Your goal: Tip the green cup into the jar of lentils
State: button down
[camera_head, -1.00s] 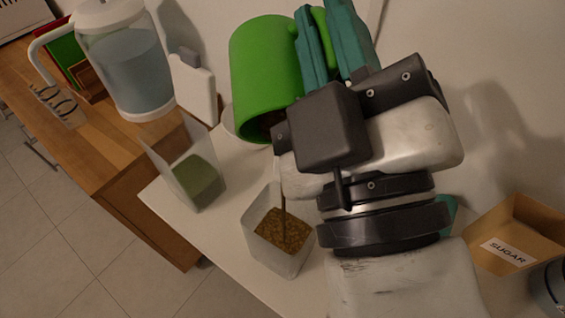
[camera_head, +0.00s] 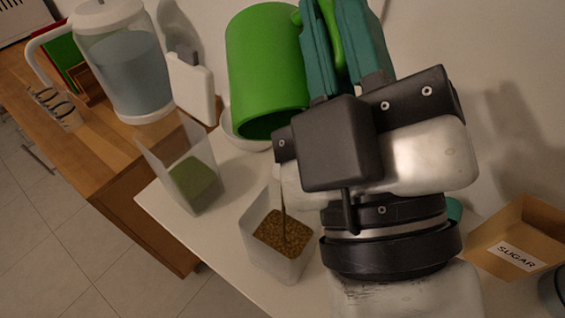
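The green cup (camera_head: 265,70) is held in the air, tipped so that its mouth faces down and slightly left. My gripper (camera_head: 335,30) has teal fingers that are shut on the cup's handle at its right side. The cup's inside is mostly dark and its contents cannot be made out. A clear square jar with brown lentil-like grains (camera_head: 284,236) stands on the white table below my gripper. A thin stick or spoon stands in these grains. The cup's mouth is above and behind this jar, apart from it.
A clear container with green contents (camera_head: 195,180) stands left of the jar. A white bowl (camera_head: 235,128) is partly hidden behind the cup. A water pitcher (camera_head: 130,70) and a white board-like object (camera_head: 192,88) stand at the back left. A SUGAR box (camera_head: 517,240) is at right.

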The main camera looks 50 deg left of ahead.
jog(key=shift+s+d+y+b, duration=0.2)
jog(key=shift+y+b, duration=0.1)
jog(key=shift+b, duration=0.35)
